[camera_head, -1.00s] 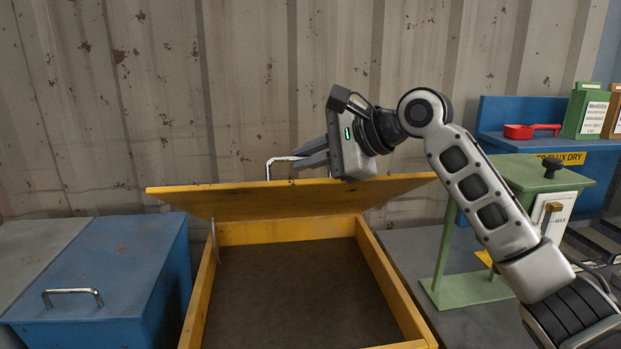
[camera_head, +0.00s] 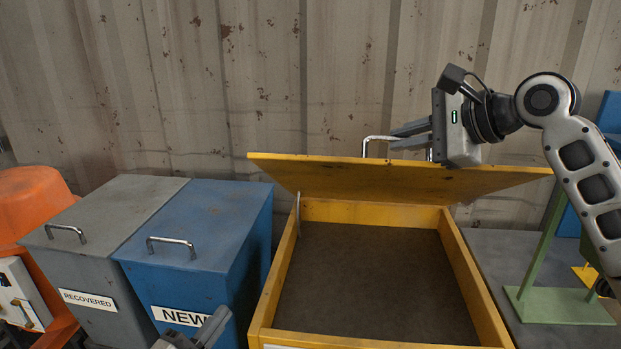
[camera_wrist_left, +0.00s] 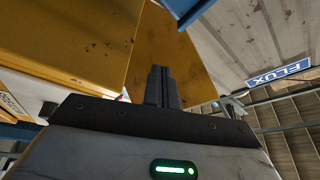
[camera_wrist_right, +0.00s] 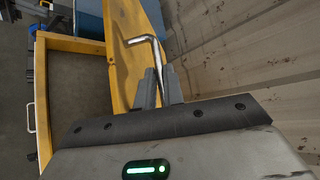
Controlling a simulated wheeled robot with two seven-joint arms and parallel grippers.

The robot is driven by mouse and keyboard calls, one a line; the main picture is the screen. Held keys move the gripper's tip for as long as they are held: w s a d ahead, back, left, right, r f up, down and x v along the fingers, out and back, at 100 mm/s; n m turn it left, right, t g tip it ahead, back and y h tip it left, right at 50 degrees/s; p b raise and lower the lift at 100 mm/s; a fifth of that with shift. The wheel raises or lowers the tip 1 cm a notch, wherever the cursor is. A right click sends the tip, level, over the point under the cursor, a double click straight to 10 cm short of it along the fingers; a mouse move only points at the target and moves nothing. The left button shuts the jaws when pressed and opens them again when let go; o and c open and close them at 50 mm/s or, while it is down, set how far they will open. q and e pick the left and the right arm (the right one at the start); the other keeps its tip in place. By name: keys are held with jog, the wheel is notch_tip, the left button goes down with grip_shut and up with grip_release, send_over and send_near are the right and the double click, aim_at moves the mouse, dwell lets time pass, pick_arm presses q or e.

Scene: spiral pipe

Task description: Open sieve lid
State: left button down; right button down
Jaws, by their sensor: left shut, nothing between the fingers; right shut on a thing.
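The sieve is a yellow box with a yellow frame (camera_head: 470,285) and a dark grey mesh (camera_head: 375,275) inside. Its yellow lid (camera_head: 340,178) stands raised at the back, showing its underside, with the box open below. My right gripper (camera_head: 398,137) is shut on the lid's metal handle (camera_head: 368,140) above the lid's upper edge. The handle also shows between the fingers in the right wrist view (camera_wrist_right: 145,40). My left gripper (camera_head: 220,318) is low at the bottom edge, in front of the blue bin. Its fingers (camera_wrist_left: 160,85) are shut and empty, with yellow surfaces ahead.
A blue bin (camera_head: 235,220) labelled NEW and a grey bin (camera_head: 110,215) labelled RECOVERED stand left of the sieve. An orange container (camera_head: 30,200) is at the far left. A green stand (camera_head: 560,305) is at the right. A corrugated wall (camera_head: 200,90) rises behind.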

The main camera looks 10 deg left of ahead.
pick_arm(q)
notch_tip(320, 180, up, 9)
jog(key=w+m+h, duration=0.2)
jog(key=m+h, duration=0.5)
jog(key=m, duration=0.4)
jog(key=m+g+h, duration=0.7)
jog(key=m+h, duration=0.1)
jog(key=m, duration=0.3)
send_near(325, 164)
jog(key=x, duration=0.5)
jog(key=shift+s+d+f, duration=0.2)
jog(key=shift+d+f, duration=0.05)
jog(key=shift+f, duration=0.05)
jog(key=shift+w+r, duration=0.35)
jog(key=shift+r, duration=0.1)
